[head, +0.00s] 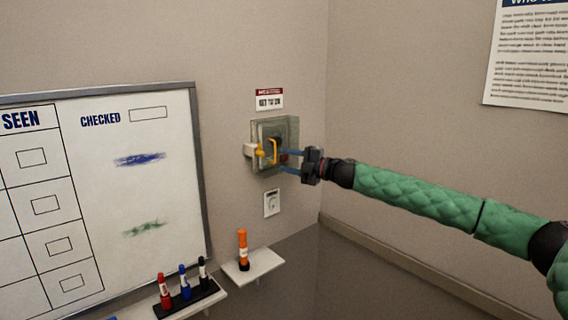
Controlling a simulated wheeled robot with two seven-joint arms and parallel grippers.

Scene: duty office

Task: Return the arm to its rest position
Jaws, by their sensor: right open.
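My right arm comes in from the right in a green quilted sleeve and reaches across to the wall. My right gripper (291,162) is open, its two blue fingers apart, one above the other. The fingers are in front of the right side of a small wall box (290,130) with a clear cover and a yellow handle (272,150). I cannot tell whether the fingers touch the box. Nothing shows between the fingers. My left gripper is not in view.
A whiteboard (165,190) hangs at the left, with a marker tray (222,296) below it. An orange marker (243,250) stands on a small shelf (266,262). A socket plate (271,203) is under the box. The wall right of the arm is clear below a poster (528,55).

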